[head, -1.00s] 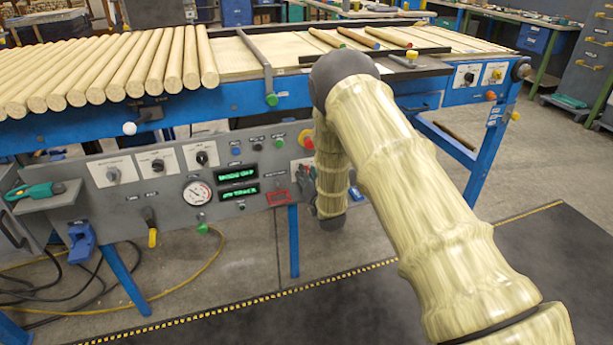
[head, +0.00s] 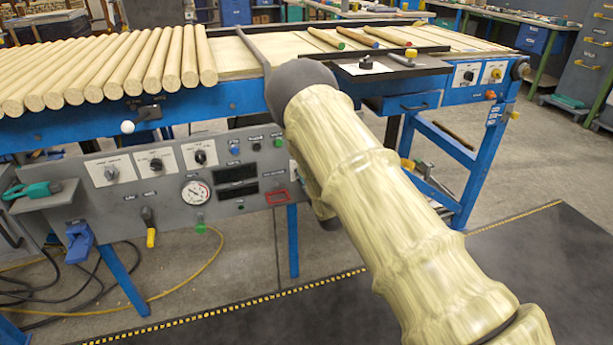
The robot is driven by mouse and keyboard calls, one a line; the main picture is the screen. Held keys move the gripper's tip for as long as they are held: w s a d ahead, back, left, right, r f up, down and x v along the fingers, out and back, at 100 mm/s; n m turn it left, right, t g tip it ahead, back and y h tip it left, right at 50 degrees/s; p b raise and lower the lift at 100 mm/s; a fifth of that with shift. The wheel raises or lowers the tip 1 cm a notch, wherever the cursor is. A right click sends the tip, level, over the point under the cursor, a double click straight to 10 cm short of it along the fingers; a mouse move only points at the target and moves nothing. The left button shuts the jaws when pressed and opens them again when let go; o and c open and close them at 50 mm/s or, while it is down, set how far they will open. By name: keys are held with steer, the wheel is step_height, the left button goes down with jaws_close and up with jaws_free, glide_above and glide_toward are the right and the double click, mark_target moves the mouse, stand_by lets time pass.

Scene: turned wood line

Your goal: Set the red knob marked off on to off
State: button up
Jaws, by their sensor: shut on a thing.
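The red knob marked off and on cannot be made out; my arm (head: 350,150) covers the right end of the grey control panel (head: 125,205). My gripper is hidden behind the arm at that end, so its fingers and any contact with the knob do not show. The two small display windows (head: 237,173) on the panel are dark. A red-framed plate (head: 277,197) sits just left of the arm.
Wooden rods (head: 110,65) lie on the blue table above. Open floor (head: 540,260) lies at the right.

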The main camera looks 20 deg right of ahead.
steer(key=shift+n, duration=0.6)
steer(key=o, duration=1)
steer(key=shift+s, duration=0.1)
steer(key=s, duration=1.1)
steer(key=shift+s+d, duration=0.2)
steer(key=shift+s, duration=0.2)
